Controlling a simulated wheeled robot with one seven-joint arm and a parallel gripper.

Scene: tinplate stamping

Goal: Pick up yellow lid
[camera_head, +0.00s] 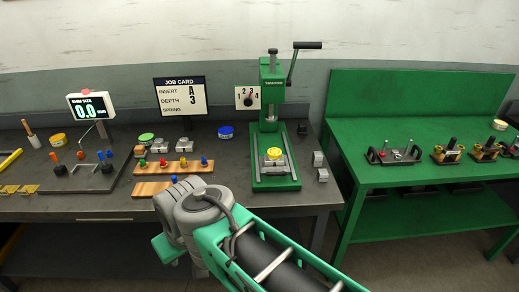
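A round yellow lid-like piece (274,153) sits on the bed of the green press (272,110), under its ram. A second round yellow tin or lid (57,140) lies at the back left of the grey bench, left of the display. I cannot tell for certain which one is the yellow lid named. My arm comes in from the bottom centre and its grey joint stands in front of the bench edge, well apart from both pieces. The fingers of my gripper do not show.
The dark grey bench (235,196) holds a job card (180,96), a size display (91,106), wooden blocks with coloured pegs (173,167) and a blue lid (226,132). A green table (400,184) with several fixtures stands at the right.

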